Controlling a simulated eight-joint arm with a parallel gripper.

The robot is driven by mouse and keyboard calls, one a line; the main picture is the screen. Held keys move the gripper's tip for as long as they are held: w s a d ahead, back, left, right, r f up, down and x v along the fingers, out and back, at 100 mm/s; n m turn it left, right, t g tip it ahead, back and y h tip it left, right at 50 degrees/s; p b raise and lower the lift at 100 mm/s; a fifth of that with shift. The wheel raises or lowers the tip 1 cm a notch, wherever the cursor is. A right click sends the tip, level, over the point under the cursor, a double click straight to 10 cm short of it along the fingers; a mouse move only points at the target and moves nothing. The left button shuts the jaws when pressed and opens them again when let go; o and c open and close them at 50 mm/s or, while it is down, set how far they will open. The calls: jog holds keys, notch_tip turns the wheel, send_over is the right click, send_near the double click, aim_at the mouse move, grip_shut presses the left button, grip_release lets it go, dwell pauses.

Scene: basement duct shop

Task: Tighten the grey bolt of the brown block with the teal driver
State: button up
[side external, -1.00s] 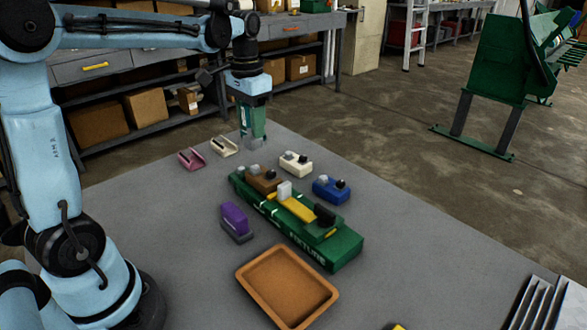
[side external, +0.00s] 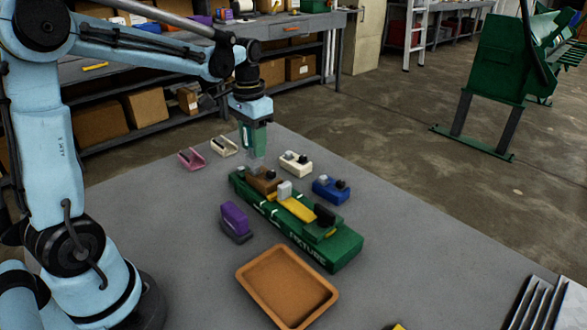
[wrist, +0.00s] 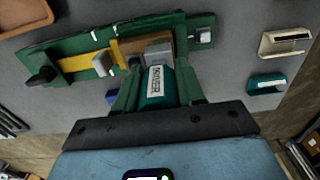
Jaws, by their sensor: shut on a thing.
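My gripper (side external: 254,140) is shut on the teal driver (wrist: 160,86), which carries a white label in the wrist view. The driver points down; its pale end (side external: 257,163) is just above the brown block (side external: 264,183) in the side view. The brown block sits at the far end of the green fixture (side external: 325,246) and shows partly in the wrist view (wrist: 182,42). A grey piece (wrist: 158,52) lies at the driver's end there; I cannot tell whether it is the bolt or the driver tip. Contact with the grey bolt cannot be made out.
A cream block (side external: 295,163) and a blue block (side external: 331,190) stand right of the fixture, a purple block (side external: 235,218) left. An orange tray (side external: 240,273) is in front. Pink (side external: 191,158) and cream (side external: 223,146) holders lie behind; a teal holder (wrist: 266,84) shows in the wrist view.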

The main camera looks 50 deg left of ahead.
jog(key=shift+f, duration=0.95)
dwell(1.0)
jog(key=shift+m, duration=1.7)
jog(key=shift+m, duration=1.7)
